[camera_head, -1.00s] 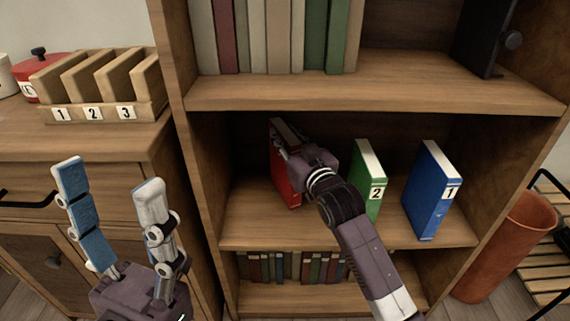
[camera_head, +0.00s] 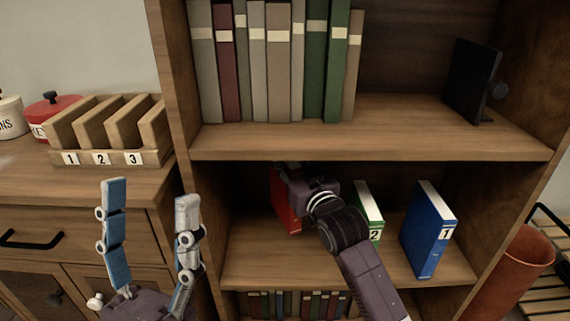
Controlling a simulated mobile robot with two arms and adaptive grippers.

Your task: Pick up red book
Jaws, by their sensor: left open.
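The red book (camera_head: 284,207) stands upright on the middle shelf, at the left of the books there. My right gripper (camera_head: 287,168) is at the red book's upper part; its fingers are mostly hidden behind my wrist, so its grip on the book cannot be made out. My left gripper (camera_head: 150,212) is open and empty in front of the cabinet at the left, with its two fingers pointing up, apart from the books.
A green book (camera_head: 369,205) marked 2, partly behind my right arm, and a blue book (camera_head: 428,230) marked 1 stand to the right. The shelf board (camera_head: 365,140) is close above. A wooden holder (camera_head: 110,158) numbered 1, 2, 3 sits on the cabinet.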

